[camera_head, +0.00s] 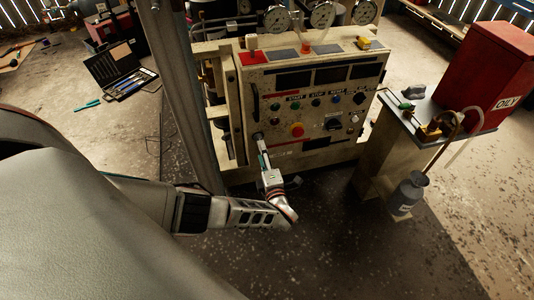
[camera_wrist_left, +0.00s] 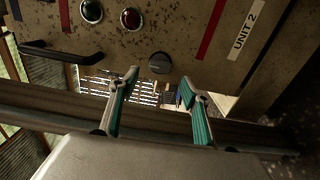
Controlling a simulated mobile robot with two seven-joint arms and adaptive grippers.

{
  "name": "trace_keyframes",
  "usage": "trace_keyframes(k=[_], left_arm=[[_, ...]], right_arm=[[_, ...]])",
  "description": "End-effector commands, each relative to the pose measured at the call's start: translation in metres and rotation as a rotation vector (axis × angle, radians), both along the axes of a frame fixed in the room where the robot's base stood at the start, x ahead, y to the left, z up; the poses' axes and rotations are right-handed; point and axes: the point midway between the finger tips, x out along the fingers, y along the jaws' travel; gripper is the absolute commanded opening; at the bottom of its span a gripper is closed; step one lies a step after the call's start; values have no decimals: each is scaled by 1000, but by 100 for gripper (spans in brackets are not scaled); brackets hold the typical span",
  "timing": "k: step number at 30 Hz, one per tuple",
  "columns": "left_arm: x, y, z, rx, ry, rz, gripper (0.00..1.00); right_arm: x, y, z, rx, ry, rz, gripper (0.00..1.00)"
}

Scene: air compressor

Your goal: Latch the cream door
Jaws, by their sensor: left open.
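The cream door (camera_head: 315,75) is the worn control panel with buttons and dark windows; its face also fills the top of the left wrist view (camera_wrist_left: 200,45). A black bar handle (camera_head: 254,108) is on its left side, and shows in the left wrist view (camera_wrist_left: 60,52). A round dark knob (camera_wrist_left: 159,62) sits near the door's edge, just beyond my fingertips. My left gripper (camera_head: 260,142) is at the door's lower left; in the left wrist view (camera_wrist_left: 160,80) its fingers are apart with nothing between them. I cannot tell whether they touch the door. My right gripper is not in view.
A grey post (camera_head: 180,90) stands left of the door, near my left arm. A small cabinet (camera_head: 375,155) with a red OILY bin (camera_head: 490,75) and a grey bottle (camera_head: 408,192) stands right. An open tool case (camera_head: 120,72) lies back left. Floor at the lower right is clear.

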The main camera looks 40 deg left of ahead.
Motion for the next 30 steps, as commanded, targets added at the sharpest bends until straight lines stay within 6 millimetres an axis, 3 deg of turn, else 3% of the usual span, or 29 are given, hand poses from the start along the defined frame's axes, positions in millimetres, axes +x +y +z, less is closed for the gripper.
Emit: trace_keyframes(k=[6, 12, 30], left_arm=[[-30, -35, -2, -3, 3, 0, 47], [-45, -54, 0, -1, 0, -1, 47], [-50, -59, 0, 0, 0, 0, 47]], right_arm=[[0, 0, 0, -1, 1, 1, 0], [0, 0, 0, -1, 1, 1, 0], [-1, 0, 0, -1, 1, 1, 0]])
